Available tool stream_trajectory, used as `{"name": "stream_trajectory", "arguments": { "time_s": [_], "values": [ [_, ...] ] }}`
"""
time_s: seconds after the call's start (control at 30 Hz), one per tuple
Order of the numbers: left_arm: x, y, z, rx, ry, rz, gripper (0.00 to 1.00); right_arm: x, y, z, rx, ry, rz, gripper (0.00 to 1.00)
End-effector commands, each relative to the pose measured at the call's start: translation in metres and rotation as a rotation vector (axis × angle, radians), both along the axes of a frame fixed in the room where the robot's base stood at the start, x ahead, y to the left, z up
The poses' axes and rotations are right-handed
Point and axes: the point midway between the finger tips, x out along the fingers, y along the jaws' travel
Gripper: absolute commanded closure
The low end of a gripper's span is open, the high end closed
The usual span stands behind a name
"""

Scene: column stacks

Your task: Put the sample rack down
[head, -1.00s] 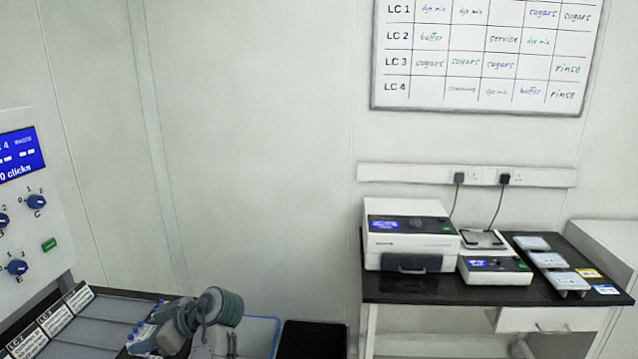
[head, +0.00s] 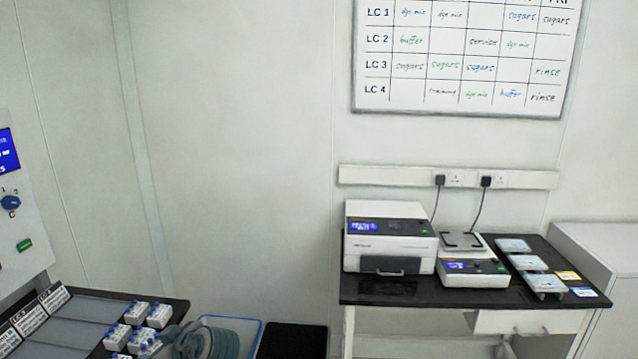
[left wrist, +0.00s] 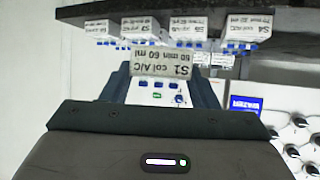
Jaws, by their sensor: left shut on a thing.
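In the left wrist view, my left gripper (left wrist: 163,92) is shut on the sample rack (left wrist: 163,66), a white block labelled "S1 col A/C" that appears upside down. Blue dots and a small label show on the rack's lower side between the fingers. Several similar racks (left wrist: 140,28) labelled S2, S3 and S4 stand beyond it along the dark bench (left wrist: 260,15). In the head view, several white racks with blue tops (head: 158,315) stand on the bench. My right gripper is not in view.
In the head view, label cards (head: 53,297) and grey bench strips (head: 95,307) lie left of the racks. A control panel (left wrist: 290,130) stands at right in the wrist view.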

Motion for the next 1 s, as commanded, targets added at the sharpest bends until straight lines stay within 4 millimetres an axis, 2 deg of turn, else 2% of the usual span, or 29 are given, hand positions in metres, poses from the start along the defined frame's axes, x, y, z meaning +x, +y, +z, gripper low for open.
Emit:
{"name": "stream_trajectory", "arguments": {
  "time_s": [0.13, 0.27, 0.4, 0.6, 0.8, 1.0],
  "values": [
    [-0.003, -0.018, -0.012, -0.004, -0.001, -0.203, 0.69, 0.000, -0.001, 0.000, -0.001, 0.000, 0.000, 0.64],
    [-0.007, -0.043, -0.016, -0.002, -0.005, -0.449, 0.69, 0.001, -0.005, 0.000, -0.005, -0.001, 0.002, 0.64],
    [-0.015, -0.070, -0.010, 0.000, -0.009, -0.692, 0.69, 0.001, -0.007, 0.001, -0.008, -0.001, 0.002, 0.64],
    [-0.030, -0.103, 0.007, 0.001, -0.009, -0.954, 0.69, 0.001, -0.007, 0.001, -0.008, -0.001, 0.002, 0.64],
    [-0.043, -0.123, 0.022, 0.001, -0.006, -1.101, 0.69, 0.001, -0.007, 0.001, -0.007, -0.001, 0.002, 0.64],
    [-0.046, -0.127, 0.025, 0.001, -0.004, -1.134, 0.69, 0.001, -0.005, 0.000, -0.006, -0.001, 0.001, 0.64]
  ]
}}
